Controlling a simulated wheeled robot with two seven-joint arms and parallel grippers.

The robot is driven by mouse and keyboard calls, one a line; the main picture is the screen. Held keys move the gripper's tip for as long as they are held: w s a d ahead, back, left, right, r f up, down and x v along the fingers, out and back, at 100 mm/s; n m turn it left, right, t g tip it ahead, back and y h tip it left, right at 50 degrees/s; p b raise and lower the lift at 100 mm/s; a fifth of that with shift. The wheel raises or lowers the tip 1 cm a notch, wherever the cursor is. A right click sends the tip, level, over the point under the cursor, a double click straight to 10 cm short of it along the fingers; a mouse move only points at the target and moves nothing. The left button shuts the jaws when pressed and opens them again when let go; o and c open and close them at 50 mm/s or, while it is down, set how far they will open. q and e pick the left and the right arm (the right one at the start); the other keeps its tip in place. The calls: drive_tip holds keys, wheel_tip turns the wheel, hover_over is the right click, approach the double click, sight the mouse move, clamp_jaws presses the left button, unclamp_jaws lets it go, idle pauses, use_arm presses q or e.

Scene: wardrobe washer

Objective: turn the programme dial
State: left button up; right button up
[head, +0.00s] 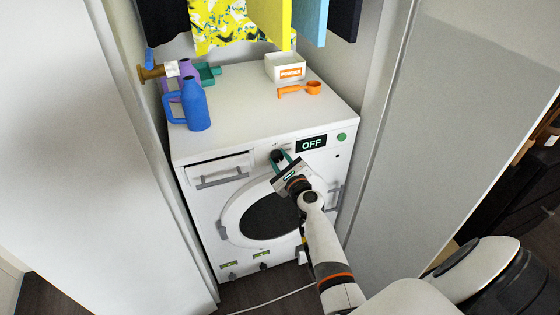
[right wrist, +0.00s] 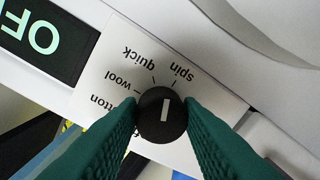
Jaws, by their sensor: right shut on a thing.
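The programme dial (right wrist: 158,127) is a black round knob with a white mark, on a white panel printed with spin, quick, wool and a partly covered word ending in "tton". In the right wrist view the lettering is upside down, and the mark points up toward the gap between the quick and spin ticks. My right gripper (right wrist: 162,112) is shut on the dial, one green finger on each side. In the head view the dial (head: 277,156) shows as a dark spot between the fingers of the right gripper (head: 281,160). The washer's display (head: 311,143) reads OFF. My left gripper is out of view.
The white washer (head: 240,90) stands in a narrow niche between pale walls. On top are a blue jug (head: 195,108), a purple bottle, a teal tray, a white box (head: 285,67) and an orange scoop (head: 301,89). Clothes hang above. A drawer (head: 221,172) is left of the dial.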

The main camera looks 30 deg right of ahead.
drive_tip(key=shift+f+m, duration=0.1)
drive_tip(key=shift+m, duration=2.1)
drive_tip(key=o, duration=1)
drive_tip(key=shift+s, duration=0.1)
drive_tip(key=s, duration=0.4)
drive_tip(key=s+a, duration=0.1)
drive_tip(key=s, duration=0.2)
drive_tip(key=s+a, duration=0.1)
drive_tip(key=s, duration=0.3)
drive_tip(key=shift+s, duration=0.35)
